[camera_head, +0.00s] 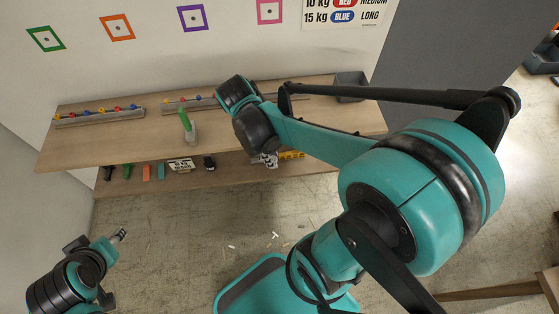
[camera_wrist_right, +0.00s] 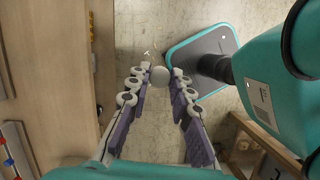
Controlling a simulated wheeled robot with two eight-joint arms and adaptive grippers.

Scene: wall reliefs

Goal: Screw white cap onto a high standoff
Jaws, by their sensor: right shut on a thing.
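My right gripper (camera_wrist_right: 160,80) is shut on a round white cap (camera_wrist_right: 160,76), held between its fingertips in the right wrist view. In the head view my right wrist (camera_head: 243,105) is over the shelf, and its fingers and the cap cannot be made out. A rail with several coloured caps (camera_head: 98,116) lies on the left of the shelf. A second rail (camera_head: 192,104) lies to its right, partly behind my wrist. I cannot tell which standoff is the high one. My left gripper (camera_head: 118,236) is low at the left, away from the shelf, its opening unclear.
The wooden shelf (camera_head: 75,150) runs along the wall. A green and white object (camera_head: 187,126) stands on it, and a grey bin (camera_head: 350,87) sits at its right end. Several items, including a labelled block (camera_head: 181,165), lie on the lower board. Small pieces lie on the floor.

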